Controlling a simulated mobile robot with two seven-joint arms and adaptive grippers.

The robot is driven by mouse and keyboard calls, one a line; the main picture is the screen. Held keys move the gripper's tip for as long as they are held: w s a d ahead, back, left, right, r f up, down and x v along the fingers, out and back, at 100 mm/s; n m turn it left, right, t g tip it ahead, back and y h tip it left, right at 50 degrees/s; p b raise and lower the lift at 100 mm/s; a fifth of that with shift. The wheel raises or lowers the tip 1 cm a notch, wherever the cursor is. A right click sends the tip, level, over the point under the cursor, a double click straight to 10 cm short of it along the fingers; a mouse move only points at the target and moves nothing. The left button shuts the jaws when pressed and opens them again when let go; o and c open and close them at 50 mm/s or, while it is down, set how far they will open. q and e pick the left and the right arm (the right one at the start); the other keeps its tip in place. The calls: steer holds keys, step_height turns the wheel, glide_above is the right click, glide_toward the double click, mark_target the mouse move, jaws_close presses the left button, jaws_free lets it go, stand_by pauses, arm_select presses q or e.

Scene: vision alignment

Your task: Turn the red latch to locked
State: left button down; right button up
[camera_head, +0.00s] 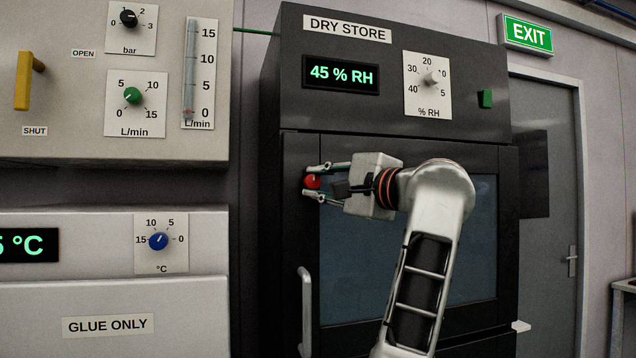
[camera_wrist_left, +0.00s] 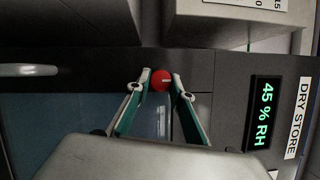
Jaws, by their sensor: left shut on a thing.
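The red latch (camera_head: 313,182) is a small round knob on the left side of the dark dry store's door front. In the left wrist view the latch (camera_wrist_left: 160,81) shows a short pale line on its face, pointing toward the side with the display. My left gripper (camera_head: 314,183) comes in from the right with one finger above the latch and one below. In the left wrist view my left gripper (camera_wrist_left: 161,84) has its fingertips against both sides of the latch. It is shut on the latch. My right gripper is in neither view.
The dry store's display (camera_head: 341,75) reads 45 % RH, with a grey dial (camera_head: 431,78) and a green switch (camera_head: 485,98) beside it. A vertical door handle (camera_head: 305,312) stands below the latch. Panels with knobs and a yellow lever (camera_head: 23,80) are at left.

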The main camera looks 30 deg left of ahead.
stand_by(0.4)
arm_select(q)
steer(key=c, duration=1.8)
jaws_free()
